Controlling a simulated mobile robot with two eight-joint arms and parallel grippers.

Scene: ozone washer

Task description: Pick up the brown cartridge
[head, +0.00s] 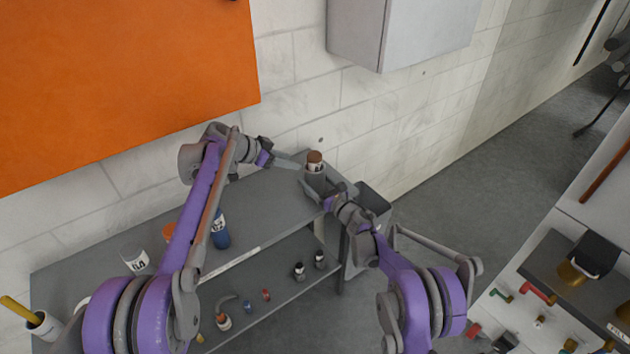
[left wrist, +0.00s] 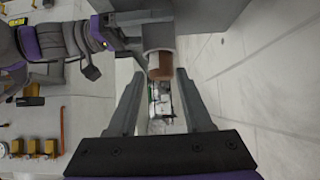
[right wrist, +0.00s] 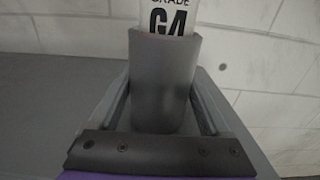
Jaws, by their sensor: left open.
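The brown cartridge (head: 314,162) has a brown top and a white label, and its lower part is hidden inside a grey cup (head: 316,183). In the right wrist view the cartridge's label (right wrist: 172,17) reads "G4" above the cup's rim. My right gripper (head: 327,194) has its fingers on both sides of the cup (right wrist: 165,85), seemingly gripping it. My left gripper (head: 296,163) is open and comes in from the left, close to the cartridge. In the left wrist view the brown end (left wrist: 160,66) lies between and just beyond the left fingertips (left wrist: 160,78).
A grey shelf table (head: 262,198) carries a blue bottle (head: 220,232) and a white labelled container (head: 136,259). Small bottles (head: 299,271) stand on its lower shelf. A grey bin (head: 372,198) stands beside the table. A grey wall box (head: 400,30) hangs above.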

